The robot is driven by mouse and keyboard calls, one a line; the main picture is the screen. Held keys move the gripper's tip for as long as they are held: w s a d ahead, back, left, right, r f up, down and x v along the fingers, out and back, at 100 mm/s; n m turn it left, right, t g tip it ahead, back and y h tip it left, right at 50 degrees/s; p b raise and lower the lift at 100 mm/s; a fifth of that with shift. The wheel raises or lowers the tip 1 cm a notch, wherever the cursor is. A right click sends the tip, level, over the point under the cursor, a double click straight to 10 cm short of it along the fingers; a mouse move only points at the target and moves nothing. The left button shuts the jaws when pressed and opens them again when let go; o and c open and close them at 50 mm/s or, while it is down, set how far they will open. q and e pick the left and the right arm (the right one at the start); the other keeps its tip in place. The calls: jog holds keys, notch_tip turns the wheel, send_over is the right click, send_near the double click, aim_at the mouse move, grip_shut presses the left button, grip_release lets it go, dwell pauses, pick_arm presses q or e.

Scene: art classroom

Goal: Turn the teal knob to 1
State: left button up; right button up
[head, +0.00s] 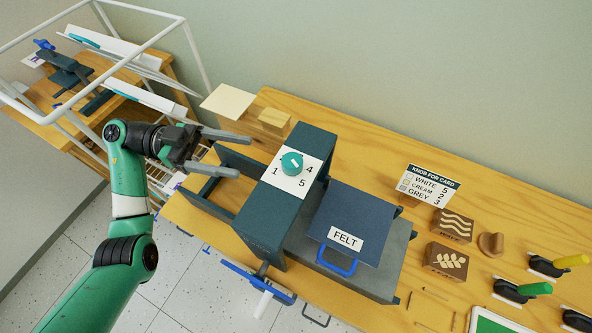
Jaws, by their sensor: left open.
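The teal knob (291,163) sits on a white dial plate (290,186) on top of the dark press (262,221). My left gripper (244,157) is open and empty, to the left of the knob. Its two fingers point right toward the knob and appear apart from it. My right gripper is not in view.
A blue panel labelled FELT (352,223) lies right of the press. A sign (429,185) pairs card colours with numbers. Carved blocks (445,261) and coloured-handled tools (534,289) lie to the right. A wooden block (273,120) stands behind. A white-framed rack (195,60) stands left.

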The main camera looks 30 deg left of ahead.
aim_at(294, 164)
pick_arm(q)
jog(key=b+x, duration=0.1)
jog(key=x, duration=1)
jog(key=shift+a+r+b, duration=0.1)
jog(key=shift+r+b, duration=0.05)
jog(key=shift+b, duration=0.15)
jog(key=shift+w+d+r, duration=0.1)
jog(key=shift+w+d, duration=0.1)
jog(key=shift+d, duration=0.25)
